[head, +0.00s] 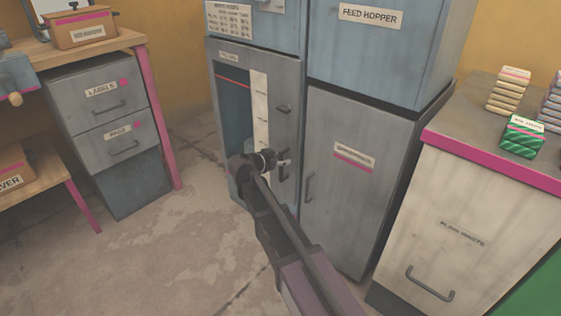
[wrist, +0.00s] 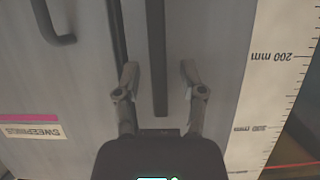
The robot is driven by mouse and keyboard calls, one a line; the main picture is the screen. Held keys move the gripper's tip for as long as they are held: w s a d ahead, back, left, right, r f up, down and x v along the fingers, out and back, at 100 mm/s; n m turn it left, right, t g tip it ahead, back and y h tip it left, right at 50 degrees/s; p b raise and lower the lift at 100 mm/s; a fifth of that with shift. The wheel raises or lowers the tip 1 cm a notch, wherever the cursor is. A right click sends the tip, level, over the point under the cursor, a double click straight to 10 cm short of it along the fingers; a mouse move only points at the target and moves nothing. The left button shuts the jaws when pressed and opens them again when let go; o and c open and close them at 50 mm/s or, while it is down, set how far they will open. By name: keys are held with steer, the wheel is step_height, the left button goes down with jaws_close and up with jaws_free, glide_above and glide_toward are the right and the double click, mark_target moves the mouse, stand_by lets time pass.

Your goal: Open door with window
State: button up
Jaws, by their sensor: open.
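The door with a window (head: 290,75) is a grey cabinet door in the head view, with a dark window (head: 233,105) on its left and a white measuring strip (head: 260,110) beside it. It looks shut. My gripper (head: 284,160) is in front of the door's lower right part, at a dark vertical handle. In the wrist view my gripper (wrist: 160,75) is open, and a dark upright bar (wrist: 158,50), apparently this handle, shows between its fingers. I cannot tell whether the fingers touch it. My arm hides the door's lower part.
A second grey door (head: 340,190) with its own handle (head: 309,188) is just right. A blue feed hopper (head: 380,50) is above it. A pale cabinet (head: 460,220) stands at right, grey drawers (head: 105,105) at left. The floor (head: 150,240) in front is clear.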

jaws_close()
stand_by(0.4)
